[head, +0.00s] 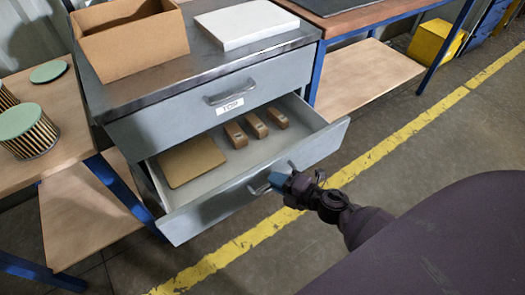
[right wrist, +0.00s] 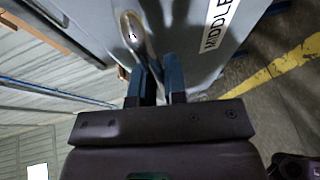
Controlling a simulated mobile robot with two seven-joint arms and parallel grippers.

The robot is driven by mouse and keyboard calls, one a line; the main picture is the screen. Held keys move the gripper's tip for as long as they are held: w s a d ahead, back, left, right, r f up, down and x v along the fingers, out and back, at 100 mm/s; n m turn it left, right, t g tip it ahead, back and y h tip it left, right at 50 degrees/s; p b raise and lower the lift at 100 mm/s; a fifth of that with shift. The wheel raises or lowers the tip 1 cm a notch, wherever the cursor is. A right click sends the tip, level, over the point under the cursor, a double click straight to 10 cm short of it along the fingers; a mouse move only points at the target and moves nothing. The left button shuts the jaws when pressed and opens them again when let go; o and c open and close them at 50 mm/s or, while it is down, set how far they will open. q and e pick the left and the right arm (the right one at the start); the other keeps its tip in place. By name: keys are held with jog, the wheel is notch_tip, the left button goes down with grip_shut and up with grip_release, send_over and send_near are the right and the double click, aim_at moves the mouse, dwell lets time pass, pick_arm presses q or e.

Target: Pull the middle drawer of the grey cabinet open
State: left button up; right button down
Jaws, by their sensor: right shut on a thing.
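The grey cabinet (head: 112,98) stands at the upper middle of the head view. Its middle drawer (head: 215,212) is pulled well out, below the shut top drawer (head: 165,124). Inside the middle drawer lie a flat brown board (head: 191,162) and three small wooden blocks (head: 236,134). My right gripper (head: 278,182) is at the drawer front, shut on the metal handle (head: 257,189). In the right wrist view the blue fingers (right wrist: 158,76) sit on both sides of the handle bar (right wrist: 138,38), beside the MIDDLE label (right wrist: 215,24). My left gripper is not in view.
An open cardboard box (head: 135,45) and a white slab (head: 246,24) are on the cabinet top. Wooden benches with blue legs flank it; green-capped filters (head: 28,135) stand on the left one. The floor with a yellow line (head: 350,172) is clear before the drawer.

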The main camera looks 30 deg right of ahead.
pick_arm(q)
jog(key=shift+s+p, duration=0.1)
jog(key=shift+p, duration=0.3)
pick_arm(e)
jog(key=s, duration=2.1)
jog(key=shift+d, duration=0.35)
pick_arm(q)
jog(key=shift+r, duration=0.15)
pick_arm(e)
jog(key=c, duration=1.2)
grip_release()
pick_arm(q)
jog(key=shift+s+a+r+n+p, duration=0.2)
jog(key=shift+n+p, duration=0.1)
jog(key=shift+p, duration=0.3)
pick_arm(e)
jog(key=v, duration=1.1)
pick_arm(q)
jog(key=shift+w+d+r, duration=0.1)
pick_arm(e)
jog(key=shift+w+r, duration=0.15)
